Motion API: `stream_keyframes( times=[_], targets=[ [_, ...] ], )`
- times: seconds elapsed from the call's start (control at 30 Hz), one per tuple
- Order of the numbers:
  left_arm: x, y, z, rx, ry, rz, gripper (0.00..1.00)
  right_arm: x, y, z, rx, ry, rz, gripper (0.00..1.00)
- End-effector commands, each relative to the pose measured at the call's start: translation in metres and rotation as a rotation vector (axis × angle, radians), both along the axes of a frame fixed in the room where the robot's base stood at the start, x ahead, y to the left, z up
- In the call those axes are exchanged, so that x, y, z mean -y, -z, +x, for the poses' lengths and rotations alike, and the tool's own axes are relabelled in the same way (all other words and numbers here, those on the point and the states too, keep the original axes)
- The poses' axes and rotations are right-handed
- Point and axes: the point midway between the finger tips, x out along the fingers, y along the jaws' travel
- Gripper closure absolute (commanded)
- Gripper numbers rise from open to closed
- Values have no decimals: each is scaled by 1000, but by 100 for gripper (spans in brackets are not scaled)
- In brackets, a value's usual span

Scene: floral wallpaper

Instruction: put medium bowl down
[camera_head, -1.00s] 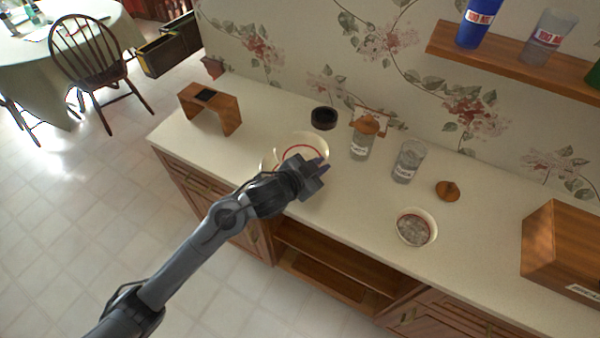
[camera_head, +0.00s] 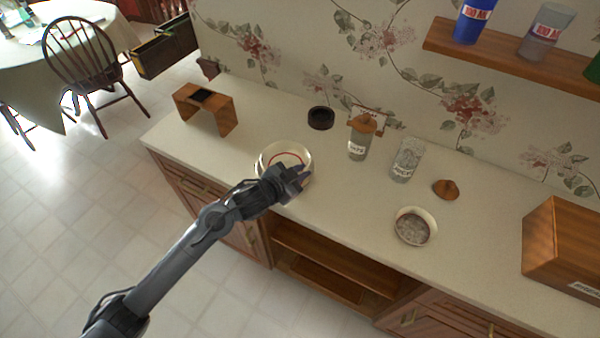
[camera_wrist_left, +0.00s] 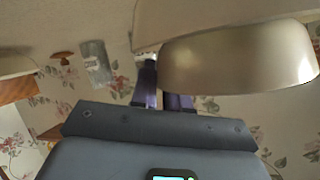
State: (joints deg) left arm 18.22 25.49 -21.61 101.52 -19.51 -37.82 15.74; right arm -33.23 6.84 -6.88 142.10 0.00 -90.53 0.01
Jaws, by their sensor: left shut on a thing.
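The cream bowl (camera_head: 296,149) with a red ring inside is at the counter's front left in the head view. My left gripper (camera_head: 300,176) is shut on its right rim. The bowl looks upright and overlaps another pale round dish (camera_head: 261,164), which is mostly hidden. In the left wrist view the bowl's outer wall (camera_wrist_left: 240,62) fills the upper right, beside the dark fingers (camera_wrist_left: 165,98). I cannot tell whether the bowl touches what is beneath it. My right gripper is not in view.
Another bowl (camera_head: 415,227) with grey contents sits to the right on the counter (camera_head: 340,205). A dark round dish (camera_head: 321,118), a lidded jar (camera_head: 359,143), a glass jar (camera_head: 407,160) and a wooden lid (camera_head: 446,189) stand behind. A wooden stand (camera_head: 222,112) is at left, a wooden box (camera_head: 560,245) at right.

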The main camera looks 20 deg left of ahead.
Motion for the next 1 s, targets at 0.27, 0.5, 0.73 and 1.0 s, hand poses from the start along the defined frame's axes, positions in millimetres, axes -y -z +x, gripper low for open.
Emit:
stream_keyframes(
  times=[0.27, 0.5, 0.73, 1.0],
  targets=[
    [0, 2, 0, 2, -1, -2, 100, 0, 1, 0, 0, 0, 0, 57],
    [0, 9, 0, 3, 0, -2, 100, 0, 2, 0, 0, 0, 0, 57],
    [0, 11, 0, 1, 0, -1, 79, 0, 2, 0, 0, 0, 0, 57],
    [1, 12, 0, 0, 1, 0, 60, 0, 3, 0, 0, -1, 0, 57]
  ],
)
